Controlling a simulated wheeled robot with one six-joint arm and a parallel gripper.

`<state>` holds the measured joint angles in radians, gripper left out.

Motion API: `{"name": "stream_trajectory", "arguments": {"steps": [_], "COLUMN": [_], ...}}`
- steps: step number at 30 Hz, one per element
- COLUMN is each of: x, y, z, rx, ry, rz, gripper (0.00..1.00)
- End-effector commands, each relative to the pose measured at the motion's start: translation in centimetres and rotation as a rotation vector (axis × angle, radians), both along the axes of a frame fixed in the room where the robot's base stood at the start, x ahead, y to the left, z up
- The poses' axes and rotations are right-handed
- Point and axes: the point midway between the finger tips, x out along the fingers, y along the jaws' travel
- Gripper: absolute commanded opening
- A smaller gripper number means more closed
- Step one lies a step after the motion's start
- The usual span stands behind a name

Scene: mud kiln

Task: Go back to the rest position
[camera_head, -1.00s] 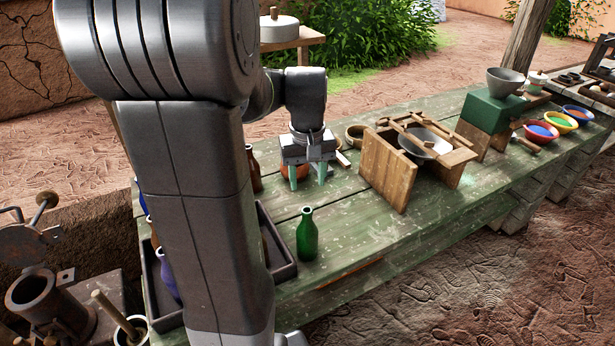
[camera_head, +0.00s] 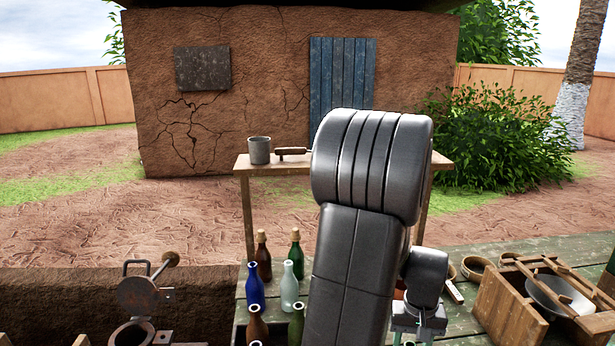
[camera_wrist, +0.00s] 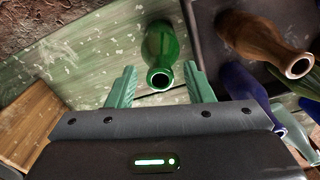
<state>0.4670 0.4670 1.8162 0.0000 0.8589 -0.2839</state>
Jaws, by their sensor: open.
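My gripper (camera_head: 418,332) hangs low over the green table at the lower right of the head view, partly cut off by the frame's bottom edge. In the wrist view its two pale green fingers (camera_wrist: 160,72) stand apart with nothing gripped. A green glass bottle (camera_wrist: 161,58) shows beyond and between the fingertips in that view. It looks clear of both fingers, though its exact distance is hard to tell. My grey arm covers the middle of the head view and hides part of the table.
Several bottles, including a blue one (camera_head: 255,288) and a clear one (camera_head: 289,288), stand left of my arm. A wooden stand with a bowl (camera_head: 560,296) is right of my gripper. Behind, a small table holds a grey mug (camera_head: 259,150). A dark tray (camera_wrist: 205,40) shows in the wrist view.

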Motion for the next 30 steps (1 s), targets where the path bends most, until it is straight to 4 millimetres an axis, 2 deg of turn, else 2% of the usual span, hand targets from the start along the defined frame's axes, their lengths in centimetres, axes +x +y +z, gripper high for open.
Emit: {"name": "stream_trajectory", "arguments": {"steps": [4,9,15,26,30], "x": [-0.1,0.1,0.1,0.0,0.0], "y": [0.0,-0.1,0.0,0.0,0.0], "z": [-2.4,-0.4,0.6,0.7,-0.1], "rx": [0.002,-0.002,-0.001,0.0,0.002], "ry": [0.004,-0.005,-0.002,0.0,0.003], "rz": [0.0,0.0,0.0,0.0,0.0], "gripper": [0.47,0.47,0.47,0.47,0.47]}}
